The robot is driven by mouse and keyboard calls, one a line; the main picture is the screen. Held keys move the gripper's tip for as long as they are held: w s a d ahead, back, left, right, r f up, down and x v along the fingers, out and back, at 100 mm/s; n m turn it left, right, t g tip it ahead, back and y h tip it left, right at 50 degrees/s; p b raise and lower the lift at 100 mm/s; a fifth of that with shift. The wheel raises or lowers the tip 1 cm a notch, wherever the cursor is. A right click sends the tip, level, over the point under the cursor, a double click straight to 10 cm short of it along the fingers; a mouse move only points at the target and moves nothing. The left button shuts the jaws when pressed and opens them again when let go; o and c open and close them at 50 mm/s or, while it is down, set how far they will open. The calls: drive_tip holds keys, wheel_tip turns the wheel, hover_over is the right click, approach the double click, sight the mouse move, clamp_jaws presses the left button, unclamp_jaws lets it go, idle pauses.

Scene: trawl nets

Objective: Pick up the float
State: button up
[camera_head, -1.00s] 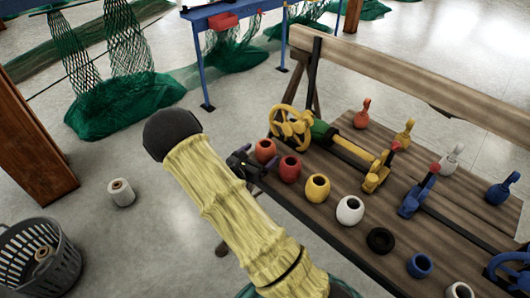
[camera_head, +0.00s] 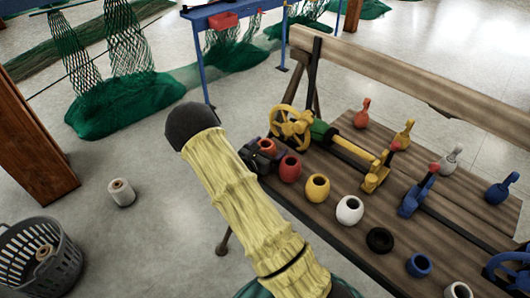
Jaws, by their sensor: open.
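Several round floats with a hole in the top stand in a row along the near edge of the wooden bench. They are an orange-red float (camera_head: 268,146), a red float (camera_head: 290,168), a yellow float (camera_head: 317,187), a white float (camera_head: 349,209), a black one (camera_head: 380,240), a blue one (camera_head: 419,265) and another white one at the bottom edge. My gripper (camera_head: 262,153) is small and dark, open, at the orange-red float at the row's far left end. It partly covers that float; whether the fingers straddle or touch it is hidden. My yellow-sleeved arm hides part of the bench's near side.
On the bench (camera_head: 345,135), a yellow handwheel (camera_head: 291,128) stands just behind the orange-red float. Yellow and blue clamps and several coloured pear-shaped pieces stand farther back. A grey basket (camera_head: 62,270) and a twine spool (camera_head: 121,192) are on the floor at left.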

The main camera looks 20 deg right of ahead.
drive_tip(key=c, duration=1.1)
drive_tip(key=shift+r, duration=0.1)
wheel_tip(320, 180, up, 10)
drive_tip(key=shift+f, duration=0.1)
